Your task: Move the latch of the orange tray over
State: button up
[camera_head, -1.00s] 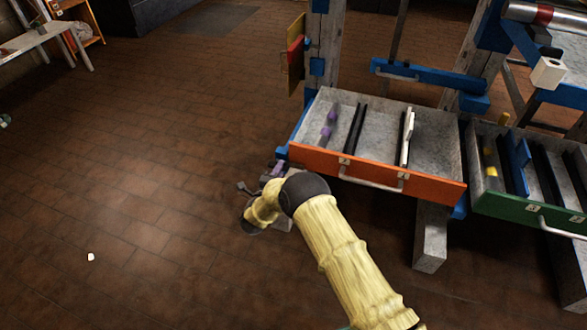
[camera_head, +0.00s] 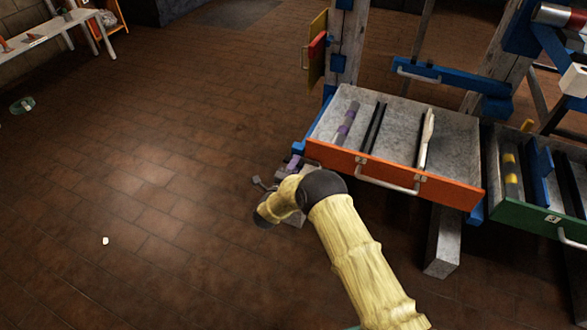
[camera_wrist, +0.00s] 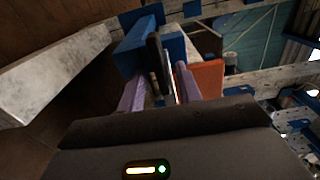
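The orange-fronted tray (camera_head: 447,189) stands pulled out on the wooden frame in the head view, with a pale handle on its front. Part of its orange front (camera_wrist: 208,78) shows in the wrist view. A dark, upright, elongated piece (camera_wrist: 157,62), seemingly the latch, is in front of a blue block (camera_wrist: 140,48) beside the orange front. My gripper (camera_wrist: 160,88) has its purple fingers apart, with the dark piece between or just beyond them; contact cannot be told. In the head view my gripper (camera_head: 292,163) is at the tray's left front corner, partly hidden by my arm.
A green-fronted tray (camera_head: 510,214) stands to the right. Blue brackets and a wooden post (camera_head: 343,45) are behind the orange tray. A grey beam (camera_head: 443,245) is below it. The tiled floor at left is mostly clear, with a small white piece (camera_head: 105,241).

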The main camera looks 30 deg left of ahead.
jog(key=s+p, duration=0.6)
jog(key=s, duration=1.1)
jog(key=shift+s+d, duration=0.25)
jog(key=shift+d, duration=0.2)
